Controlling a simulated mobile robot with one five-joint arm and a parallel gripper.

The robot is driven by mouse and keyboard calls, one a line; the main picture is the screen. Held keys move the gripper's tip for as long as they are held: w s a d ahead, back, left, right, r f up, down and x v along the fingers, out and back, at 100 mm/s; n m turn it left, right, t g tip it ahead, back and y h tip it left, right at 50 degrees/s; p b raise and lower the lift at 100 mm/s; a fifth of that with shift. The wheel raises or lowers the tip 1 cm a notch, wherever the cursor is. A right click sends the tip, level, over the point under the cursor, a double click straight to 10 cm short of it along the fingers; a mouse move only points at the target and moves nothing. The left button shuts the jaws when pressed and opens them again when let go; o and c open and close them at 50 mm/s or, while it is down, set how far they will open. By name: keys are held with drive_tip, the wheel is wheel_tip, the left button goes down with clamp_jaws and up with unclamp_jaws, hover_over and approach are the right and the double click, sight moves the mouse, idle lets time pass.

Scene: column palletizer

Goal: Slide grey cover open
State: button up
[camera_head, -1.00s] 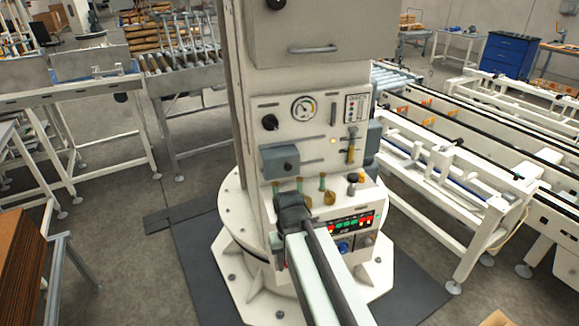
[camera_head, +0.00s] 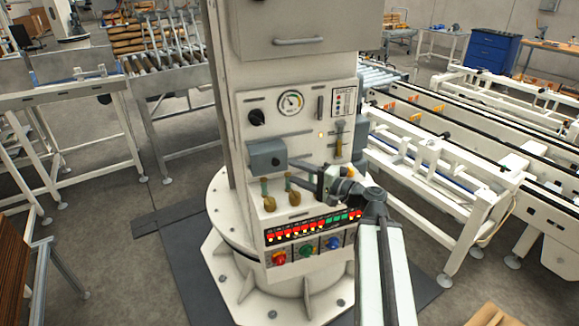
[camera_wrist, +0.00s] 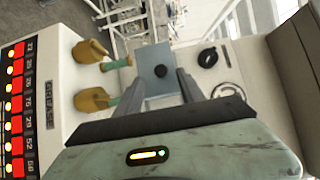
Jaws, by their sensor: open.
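The grey cover (camera_head: 262,155) is a small box-like plate with a dark round knob, on the white column's front panel below the gauge. In the wrist view the grey cover (camera_wrist: 154,62) lies straight ahead, with its knob between the finger lines. My gripper (camera_head: 291,169) comes in from the right and points left at the cover. In the wrist view my gripper (camera_wrist: 160,76) has its two fingers apart and nothing held between them. The fingertips are close to the cover; I cannot tell whether they touch it. Part of the panel behind my wrist is hidden.
Two brass valves with green stems (camera_head: 268,196) stand just below the cover. A lit indicator strip (camera_head: 308,226) and coloured knobs (camera_head: 306,250) are lower. A black knob (camera_head: 257,117) and a gauge (camera_head: 290,102) are above. A conveyor (camera_head: 440,150) stands to the right.

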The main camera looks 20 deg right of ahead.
sight(278, 164)
drive_tip(key=x, duration=0.6)
drive_tip(key=shift+w+d, duration=0.3)
drive_tip(key=shift+w, duration=0.15)
clamp_jaws()
drive_tip(key=shift+f, duration=0.15)
idle(1.1)
